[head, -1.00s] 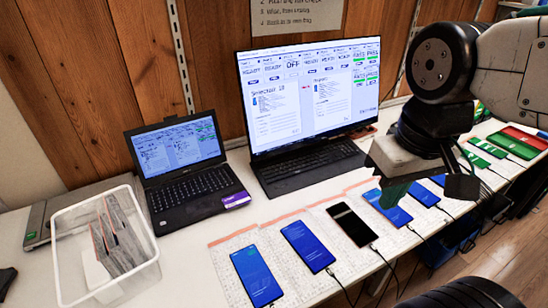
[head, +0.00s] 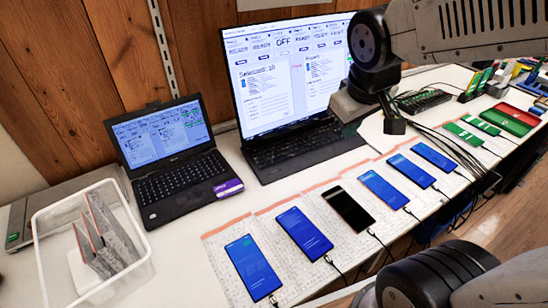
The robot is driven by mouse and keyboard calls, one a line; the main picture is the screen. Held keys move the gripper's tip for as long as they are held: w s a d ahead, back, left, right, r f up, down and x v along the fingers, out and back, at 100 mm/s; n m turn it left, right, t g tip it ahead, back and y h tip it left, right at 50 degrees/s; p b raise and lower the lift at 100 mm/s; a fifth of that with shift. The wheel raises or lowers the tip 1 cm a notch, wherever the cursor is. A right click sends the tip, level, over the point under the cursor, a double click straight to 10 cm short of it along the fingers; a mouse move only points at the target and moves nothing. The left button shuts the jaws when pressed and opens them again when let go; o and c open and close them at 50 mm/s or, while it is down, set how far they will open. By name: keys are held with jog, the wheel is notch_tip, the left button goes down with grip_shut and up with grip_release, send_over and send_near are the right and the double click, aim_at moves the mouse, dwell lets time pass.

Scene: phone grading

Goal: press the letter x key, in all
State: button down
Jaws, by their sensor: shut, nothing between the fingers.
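A black keyboard (head: 292,148) lies in front of the large monitor. A black laptop (head: 178,185) with its own keyboard stands open to its left. Single letters, including the x key, are too small to read on either. My gripper (head: 392,122) is shut and empty.
The monitor (head: 288,72) stands behind the keyboard. A row of cabled phones lies along the front edge, with a dark-screened phone (head: 348,208) among blue ones. A clear bin (head: 92,262) with upright slabs stands at left. Green and red items (head: 510,119) lie far right.

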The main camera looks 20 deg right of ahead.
jog(key=w+d+f+n+t, duration=0.1)
jog(key=w+f+n+t, duration=0.15)
jog(key=w, duration=0.75)
jog(key=n+t+y, duration=0.3)
jog(key=n+y, duration=0.3)
jog(key=n, duration=0.3)
send_over(274, 158)
jog(key=s, duration=0.2)
notch_tip(274, 158, down, 15)
jog(key=shift+d, duration=0.5)
jog(key=shift+w+a+f, duration=0.1)
jog(key=shift+w+f, duration=0.1)
jog(key=shift+f, duration=2)
jog(key=shift+w+f, duration=0.2)
jog(key=shift+f, duration=2)
jog(key=shift+f, duration=0.4)
